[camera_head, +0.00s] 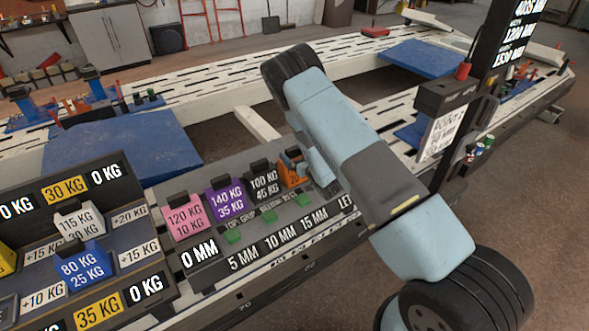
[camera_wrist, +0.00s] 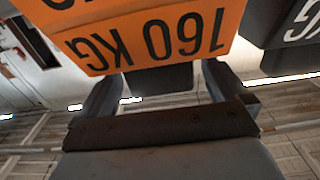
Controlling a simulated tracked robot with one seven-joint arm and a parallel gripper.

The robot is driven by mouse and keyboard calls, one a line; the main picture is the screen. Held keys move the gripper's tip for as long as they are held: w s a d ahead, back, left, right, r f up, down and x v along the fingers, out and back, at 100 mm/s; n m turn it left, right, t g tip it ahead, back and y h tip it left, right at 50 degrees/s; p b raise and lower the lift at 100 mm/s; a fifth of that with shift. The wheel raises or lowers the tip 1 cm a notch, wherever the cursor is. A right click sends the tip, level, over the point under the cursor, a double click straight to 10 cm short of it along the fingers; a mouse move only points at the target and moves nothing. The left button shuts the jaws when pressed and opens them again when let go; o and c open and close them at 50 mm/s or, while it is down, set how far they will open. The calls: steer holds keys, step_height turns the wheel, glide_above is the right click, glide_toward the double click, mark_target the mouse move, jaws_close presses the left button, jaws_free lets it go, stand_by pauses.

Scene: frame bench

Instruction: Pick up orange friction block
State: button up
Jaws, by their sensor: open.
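The orange friction block (camera_head: 292,174) stands at the right end of the row of blocks on the dark rack, partly hidden by my gripper (camera_head: 312,168). In the wrist view the orange block (camera_wrist: 150,35) fills the top, its "160 KG" label upside down. Its dark handle (camera_wrist: 160,78) points toward my gripper (camera_wrist: 158,85). My gripper is open, with one finger on each side of the handle. Narrow gaps show between the fingers and the handle.
A black block (camera_head: 264,183) stands close left of the orange one. Purple (camera_head: 226,199) and pink (camera_head: 186,217) blocks follow further left. A lower-left rack holds a white block (camera_head: 80,224) and a blue block (camera_head: 84,266). A dark post (camera_head: 470,120) rises at the right.

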steer(key=shift+x, duration=1.2)
steer(key=shift+c, duration=0.3)
jaws_close()
